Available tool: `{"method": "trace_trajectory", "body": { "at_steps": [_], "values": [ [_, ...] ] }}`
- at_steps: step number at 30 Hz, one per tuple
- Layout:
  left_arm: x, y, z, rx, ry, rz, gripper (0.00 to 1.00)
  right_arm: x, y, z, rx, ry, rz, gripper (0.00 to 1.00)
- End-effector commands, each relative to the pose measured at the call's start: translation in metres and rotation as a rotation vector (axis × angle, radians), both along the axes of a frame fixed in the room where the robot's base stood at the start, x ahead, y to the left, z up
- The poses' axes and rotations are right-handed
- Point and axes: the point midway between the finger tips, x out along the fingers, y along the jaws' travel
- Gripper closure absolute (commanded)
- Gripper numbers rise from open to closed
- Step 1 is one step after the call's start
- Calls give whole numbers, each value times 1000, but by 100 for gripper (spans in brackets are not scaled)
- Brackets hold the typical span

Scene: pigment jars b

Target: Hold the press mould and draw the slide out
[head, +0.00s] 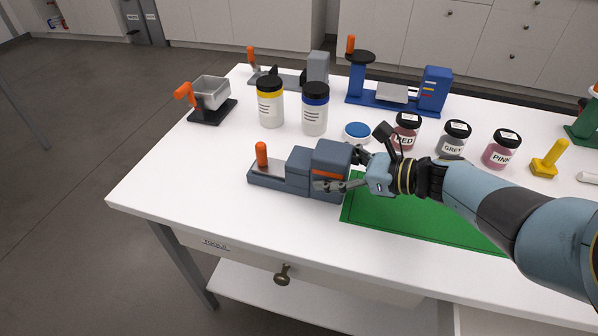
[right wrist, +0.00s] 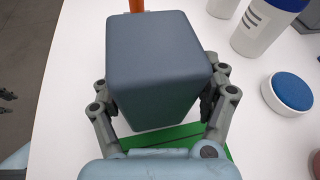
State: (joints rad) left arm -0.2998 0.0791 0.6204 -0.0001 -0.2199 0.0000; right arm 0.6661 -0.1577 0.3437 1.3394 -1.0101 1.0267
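The press mould (head: 300,172) is a blue-grey block stepped down to a low left end, with an upright orange handle (head: 261,154) on a metal plate there. It lies on the white table at the left edge of the green mat. My right gripper (head: 340,170) reaches it from the right, one finger on the near side and one on the far side of the tall end. In the right wrist view both pads lie against the block (right wrist: 160,70), whose lower part is hidden. A small dark shape at that view's left edge looks like my left gripper (right wrist: 6,95), away from the mould.
Two lidded bottles (head: 270,103) (head: 315,109) and a blue-topped dish (head: 357,131) stand behind the mould. Jars (head: 454,139) stand beyond the green mat (head: 430,222). The table left of the handle is clear.

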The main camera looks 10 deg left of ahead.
Motion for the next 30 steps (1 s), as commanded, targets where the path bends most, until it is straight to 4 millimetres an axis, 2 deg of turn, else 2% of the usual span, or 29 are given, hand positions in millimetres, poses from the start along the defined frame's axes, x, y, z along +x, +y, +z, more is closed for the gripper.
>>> {"method": "trace_trajectory", "body": {
  "at_steps": [2, 12, 30],
  "values": [
    [0, 0, 0, 0, 0, 0, 60, 0, 0, 0, 0, 0, 0, 35],
    [0, 0, 0, 0, 1, 0, 60, 0, 0, 0, -1, -1, -1, 80],
    [-1, 1, -4, 1, 2, 0, 60, 0, 0, -3, 0, -1, -1, 81]
  ]
}}
